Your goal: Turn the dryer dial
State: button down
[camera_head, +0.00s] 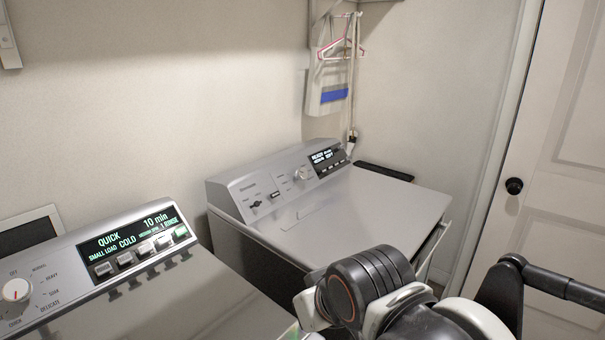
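The dryer (345,215) is the grey machine in the middle of the head view, with a raised slanted control panel at its back. Its dial (301,174) is a small pale round knob on that panel, left of the lit display (327,160). A small dark knob (256,204) sits further left on the same panel. Dark and white links of my arm show at the bottom, in front of the dryer's near side. I do not see the fingers of my gripper. The dial is in plain view, and nothing touches it.
The washer (200,308) stands at the lower left, with a white dial (16,290) and a lit display (133,240). A hanger (341,49) hangs on the back wall. A white door (560,140) with a black knob (514,186) is at the right. The dryer's top is clear.

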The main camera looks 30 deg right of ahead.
aim_at(301, 174)
jog(key=k+l, duration=0.15)
jog(key=l, duration=0.25)
jog(key=k+l, duration=0.1)
jog(key=l, duration=0.3)
jog(key=k+l, duration=0.15)
jog(key=l, duration=0.25)
jog(key=i+l, duration=0.15)
jog(key=l, duration=0.2)
jog(key=i+l, duration=0.15)
jog(key=l, duration=0.2)
jog(key=i+l, duration=0.2)
jog(key=l, duration=0.2)
jog(key=i, duration=0.6)
